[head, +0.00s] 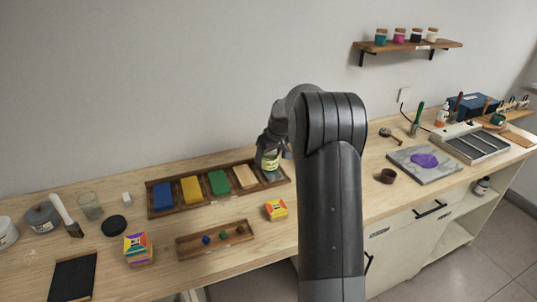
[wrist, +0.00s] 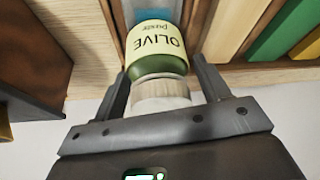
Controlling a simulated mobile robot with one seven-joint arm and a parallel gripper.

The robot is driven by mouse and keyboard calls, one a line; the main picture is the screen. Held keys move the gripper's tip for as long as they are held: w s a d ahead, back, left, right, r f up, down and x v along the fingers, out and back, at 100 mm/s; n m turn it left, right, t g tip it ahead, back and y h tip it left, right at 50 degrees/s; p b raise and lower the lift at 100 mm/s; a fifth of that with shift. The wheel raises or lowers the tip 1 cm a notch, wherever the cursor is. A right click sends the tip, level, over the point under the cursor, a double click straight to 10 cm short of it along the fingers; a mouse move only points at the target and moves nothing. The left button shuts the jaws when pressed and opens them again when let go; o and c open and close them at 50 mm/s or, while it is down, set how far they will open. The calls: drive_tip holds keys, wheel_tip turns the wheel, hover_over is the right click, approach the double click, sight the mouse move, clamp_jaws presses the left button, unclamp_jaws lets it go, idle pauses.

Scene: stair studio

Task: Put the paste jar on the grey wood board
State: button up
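The paste jar (head: 270,162) is a small olive-green jar with a pale label reading "OLIVE paste" and a light cap, clearest in the wrist view (wrist: 155,45). My gripper (wrist: 157,75) has a finger on each side of the jar, and both fingertips appear to press on it. In the head view my gripper (head: 272,152) is over the right end of the long wooden tray, with the jar below it. No board is plainly grey wood. A grey, stone-looking slab (head: 440,172) with a purple patch lies at right, and a dark board (head: 72,280) lies at front left.
The long wooden tray (head: 153,206) holds blue, yellow, green and beige blocks and a teal piece. A wall shelf (head: 410,46) with jars hangs above. My arm hides the bench's middle.

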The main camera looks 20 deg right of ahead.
drive_tip(key=shift+o, duration=0.6)
drive_tip(key=shift+r, duration=0.1)
drive_tip(key=shift+r, duration=0.3)
drive_tip(key=v, duration=1.1)
drive_tip(key=s+a+r, duration=0.5)
drive_tip(key=s+a, duration=0.2)
drive_tip(key=s, duration=0.1)
drive_tip(key=s+a+r+m+h, duration=0.1)
drive_tip(key=s+a, duration=0.2)
drive_tip(key=s, duration=0.3)
drive_tip(key=s+a+r, duration=0.2)
drive_tip(key=s+a, duration=0.1)
drive_tip(key=s, duration=0.3)
drive_tip(key=s+a+f+m, duration=0.1)
drive_tip(key=s+a+f, duration=0.1)
drive_tip(key=s, duration=0.7)
drive_tip(key=s+a+f+m+t, duration=0.1)
drive_tip(key=s+a+f, duration=0.2)
drive_tip(key=s, duration=0.7)
drive_tip(key=shift+s+a+f, duration=0.2)
drive_tip(key=shift+s+f, duration=0.1)
drive_tip(key=shift+f, duration=0.2)
